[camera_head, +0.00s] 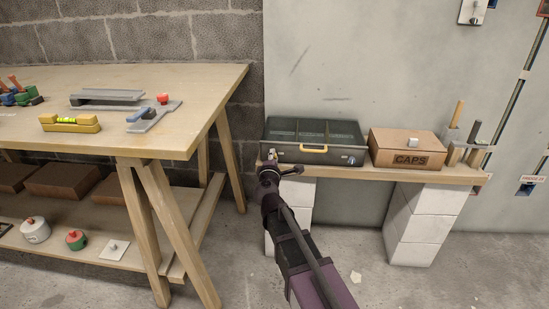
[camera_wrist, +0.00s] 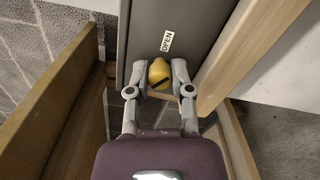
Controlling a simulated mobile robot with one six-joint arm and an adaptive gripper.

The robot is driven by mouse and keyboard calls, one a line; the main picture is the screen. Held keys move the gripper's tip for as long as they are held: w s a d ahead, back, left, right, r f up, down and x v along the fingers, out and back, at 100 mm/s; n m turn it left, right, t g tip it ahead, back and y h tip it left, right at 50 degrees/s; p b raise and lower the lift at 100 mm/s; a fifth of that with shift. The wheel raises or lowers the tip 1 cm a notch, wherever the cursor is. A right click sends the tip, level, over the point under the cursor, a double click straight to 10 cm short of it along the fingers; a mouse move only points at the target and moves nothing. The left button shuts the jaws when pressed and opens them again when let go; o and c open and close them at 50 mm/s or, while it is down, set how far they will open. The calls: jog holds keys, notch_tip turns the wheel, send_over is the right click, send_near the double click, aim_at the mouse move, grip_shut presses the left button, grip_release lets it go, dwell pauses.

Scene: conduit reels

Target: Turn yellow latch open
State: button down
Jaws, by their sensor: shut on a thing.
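A dark grey-green case (camera_head: 313,155) with a clear compartmented lid sits closed on a wooden shelf board. In the wrist view, the case's grey wall (camera_wrist: 145,35) fills the top centre. The rounded yellow latch (camera_wrist: 159,73) is on that wall, with a slanted dark line across it.
A cardboard CAPS box (camera_head: 408,148) stands right of the case. The shelf board (camera_head: 368,173) rests on white blocks (camera_head: 412,225). A wooden workbench (camera_head: 190,92) with tools is on the left, its edge near my arm. Wooden edges flank my gripper in the wrist view.

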jog(key=n, duration=0.7)
jog(key=shift+a, duration=0.1)
dwell(0.5)
jog(key=c, duration=0.5)
grip_release()
jog(key=shift+s, duration=0.1)
jog(key=s, duration=1.1)
jog(key=shift+s+a, duration=0.15)
jog(key=shift+s, duration=0.25)
